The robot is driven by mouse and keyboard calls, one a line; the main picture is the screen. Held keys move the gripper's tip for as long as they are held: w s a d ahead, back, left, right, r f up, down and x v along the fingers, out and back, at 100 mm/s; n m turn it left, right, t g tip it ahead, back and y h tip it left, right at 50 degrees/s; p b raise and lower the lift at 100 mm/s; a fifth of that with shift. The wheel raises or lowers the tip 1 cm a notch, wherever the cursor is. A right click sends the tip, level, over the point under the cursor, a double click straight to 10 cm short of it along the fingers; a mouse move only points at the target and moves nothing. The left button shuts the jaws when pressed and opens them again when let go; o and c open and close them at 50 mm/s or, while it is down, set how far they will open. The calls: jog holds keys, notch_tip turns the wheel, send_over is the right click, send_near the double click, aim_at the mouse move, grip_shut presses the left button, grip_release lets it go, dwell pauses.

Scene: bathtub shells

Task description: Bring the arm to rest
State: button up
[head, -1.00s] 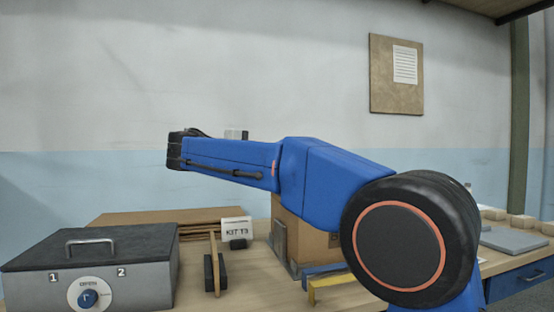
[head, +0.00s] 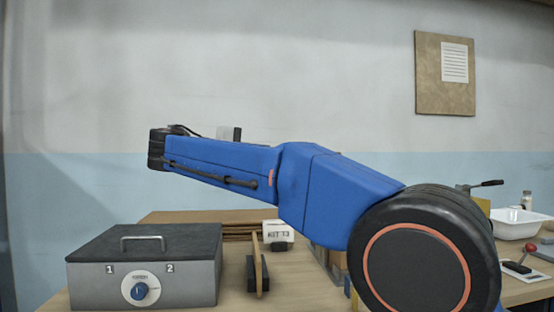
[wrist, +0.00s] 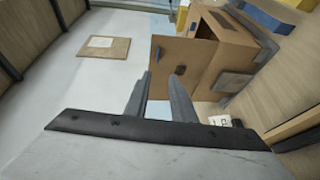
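My arm (head: 345,190) spans the head view, with its blue forearm raised above the bench and reaching left. In the head view my gripper is not clearly visible. In the wrist view my gripper (wrist: 160,78) shows two grey fingers with a gap between them. Nothing is between the fingers. A cardboard box (wrist: 228,35) with a flap swung out shows beyond the fingertips; I cannot tell whether they touch it.
A grey case (head: 145,270) with a black lid and a blue dial stands on the bench at left. A thin upright board (head: 258,265) and a white labelled card (head: 278,231) are beside it. A white basin (head: 519,223) is at right. A notice board (head: 445,75) hangs on the wall.

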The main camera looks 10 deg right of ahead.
dwell(0.3)
jog(key=s+d+f+n+g+y, duration=0.1)
jog(key=s+d+f+y, duration=0.3)
jog(key=d+f, duration=0.6)
jog(key=s+d+f+g+y, duration=0.1)
jog(key=s+d+f+y, duration=0.2)
jog(key=s+d+f, duration=0.65)
jog(key=s+d+f+m+y, duration=0.1)
jog(key=s+f+y, duration=0.3)
jog(key=s+f, duration=0.6)
jog(key=s+d+f+m+y, duration=0.1)
jog(key=s+f+m+y, duration=0.3)
jog(key=s+f, duration=0.6)
notch_tip(320, 180, down, 7)
jog(key=shift+s+d+r+m+y, duration=0.2)
jog(key=shift+d+m+y, duration=0.1)
jog(key=shift+d, duration=0.05)
